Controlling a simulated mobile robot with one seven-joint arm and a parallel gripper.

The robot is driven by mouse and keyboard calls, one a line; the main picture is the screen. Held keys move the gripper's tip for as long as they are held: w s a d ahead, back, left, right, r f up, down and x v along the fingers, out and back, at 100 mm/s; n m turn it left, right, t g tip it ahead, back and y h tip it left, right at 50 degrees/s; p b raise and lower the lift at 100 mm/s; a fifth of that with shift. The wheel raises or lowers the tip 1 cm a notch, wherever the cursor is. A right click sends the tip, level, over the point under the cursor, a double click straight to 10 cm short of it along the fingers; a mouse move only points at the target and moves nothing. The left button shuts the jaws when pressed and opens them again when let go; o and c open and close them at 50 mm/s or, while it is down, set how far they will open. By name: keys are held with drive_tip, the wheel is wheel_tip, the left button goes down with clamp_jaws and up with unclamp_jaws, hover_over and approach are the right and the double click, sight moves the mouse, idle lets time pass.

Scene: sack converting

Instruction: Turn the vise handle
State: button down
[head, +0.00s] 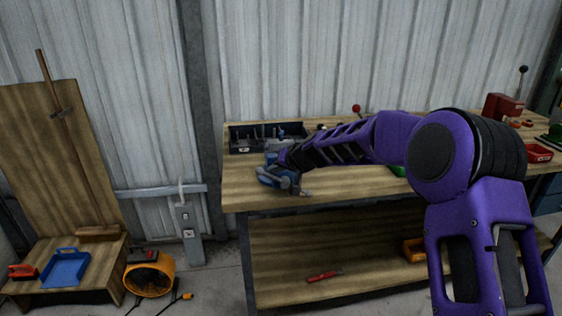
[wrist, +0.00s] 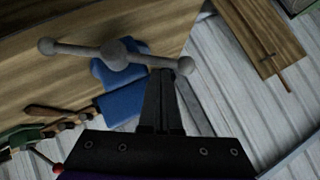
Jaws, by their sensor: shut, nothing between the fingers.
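The blue vise (head: 268,179) sits at the front left corner of the workbench. In the wrist view, its handle (wrist: 88,50) is a grey bar with a ball at each end and a round hub in the middle, in front of the blue vise body (wrist: 122,107). My gripper (wrist: 163,74) is shut and empty. Its dark fingertips are close to the right ball of the handle and overlap that end of the bar in the picture. I cannot tell whether they touch it. In the head view, my arm's end hides the fingertips and part of the vise.
The workbench (head: 237,196) carries a dark tool tray (head: 243,146) behind the vise and a red bin (head: 538,153) at far right. A red-handled tool (head: 324,276) lies on the lower shelf.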

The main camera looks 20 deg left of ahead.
drive_tip(key=shift+s+a+f+n+h+p, duration=0.4)
drive_tip(key=shift+a+f+h+p, duration=0.2)
drive_tip(key=shift+h+p, duration=0.1)
drive_tip(key=shift+a+f+t, duration=0.1)
drive_tip(key=shift+t, duration=0.2)
drive_tip(key=r, duration=0.2)
drive_tip(key=d+r+p, duration=0.1)
drive_tip(key=r, duration=0.1)
drive_tip(key=shift+w+d+r, duration=0.1)
drive_tip(key=shift+d+r, duration=0.1)
drive_tip(key=shift+r, duration=0.2)
drive_tip(key=v, duration=0.9)
drive_tip(key=shift+s, duration=0.25)
